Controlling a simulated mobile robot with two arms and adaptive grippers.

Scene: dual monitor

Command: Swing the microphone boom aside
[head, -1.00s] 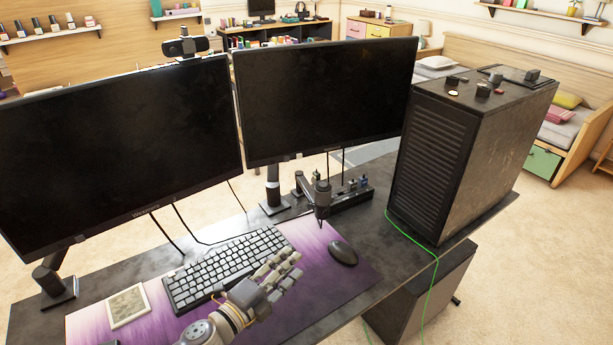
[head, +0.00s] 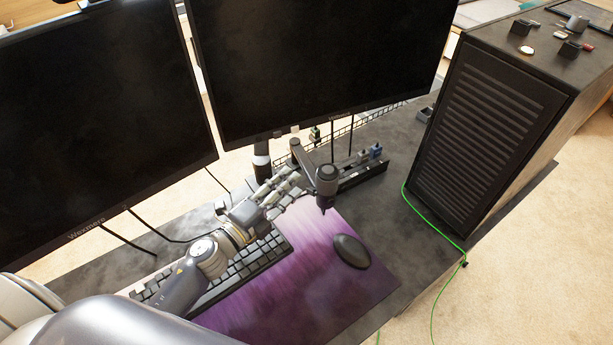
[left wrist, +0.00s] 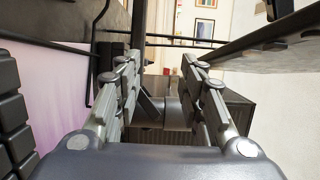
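The microphone boom (head: 304,159) is a dark jointed arm with a black microphone (head: 326,181) hanging from its end. It stands below the right monitor, above the back of the purple mat. My left gripper (head: 295,186) is just left of the microphone, with its fingers pointing at it. In the left wrist view the two finger rows of my left gripper (left wrist: 160,75) stand apart. A dark grey shape shows between or beyond them; I cannot tell whether the fingers touch it. My right gripper is not in view.
Two monitors (head: 320,60) stand behind the boom. The keyboard (head: 245,265) lies under my left arm. A mouse (head: 351,251) sits on the purple mat (head: 300,295). A black PC tower (head: 490,125) and green cable (head: 433,226) are at the right. Bare desk lies between mat and tower.

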